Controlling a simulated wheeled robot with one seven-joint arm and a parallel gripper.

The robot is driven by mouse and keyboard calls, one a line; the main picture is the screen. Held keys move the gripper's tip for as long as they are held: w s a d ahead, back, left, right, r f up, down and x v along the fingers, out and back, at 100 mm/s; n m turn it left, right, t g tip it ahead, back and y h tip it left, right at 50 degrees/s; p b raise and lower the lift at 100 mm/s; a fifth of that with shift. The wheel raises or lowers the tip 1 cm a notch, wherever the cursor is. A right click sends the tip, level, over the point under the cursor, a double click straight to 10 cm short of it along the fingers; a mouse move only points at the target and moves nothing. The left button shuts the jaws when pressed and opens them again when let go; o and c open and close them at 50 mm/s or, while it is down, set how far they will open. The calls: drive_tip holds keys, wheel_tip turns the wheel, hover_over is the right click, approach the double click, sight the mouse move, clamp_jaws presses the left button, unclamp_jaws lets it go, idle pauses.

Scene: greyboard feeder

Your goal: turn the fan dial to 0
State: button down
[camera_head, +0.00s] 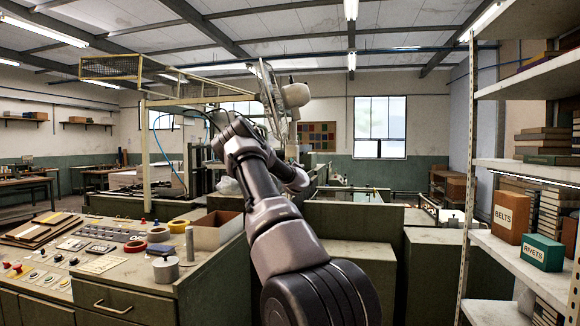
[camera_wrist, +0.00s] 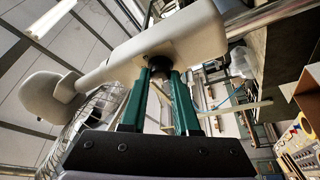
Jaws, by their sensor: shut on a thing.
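The fan shows in the head view as a wire cage (camera_head: 268,98) seen edge-on, with a pale rounded motor housing (camera_head: 295,95) on its right. In the wrist view, the fan's beige control body (camera_wrist: 185,35) lies across the top, and its cage (camera_wrist: 92,112) and rounded housing (camera_wrist: 45,95) are at the left. A dark round dial (camera_wrist: 160,64) sits on the underside of the body as pictured. My gripper (camera_wrist: 160,74) is shut on the dial, with one green finger on each side. The dial's marks and pointer cannot be read. My gripper is hard to make out in the head view.
A control bench (camera_head: 95,275) with buttons, tape rolls, a metal cylinder (camera_head: 166,270) and an open cardboard box (camera_head: 215,230) stands at the left. Green cabinets (camera_head: 360,255) stand ahead. Shelving (camera_head: 535,170) with boxes marked BELTS and RIVETS rises at the right.

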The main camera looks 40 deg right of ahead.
drive_tip(key=c, duration=0.7)
unclamp_jaws()
drive_tip(key=shift+o, duration=0.2)
drive_tip(key=v, duration=1.1)
drive_tip(key=shift+w, duration=0.1)
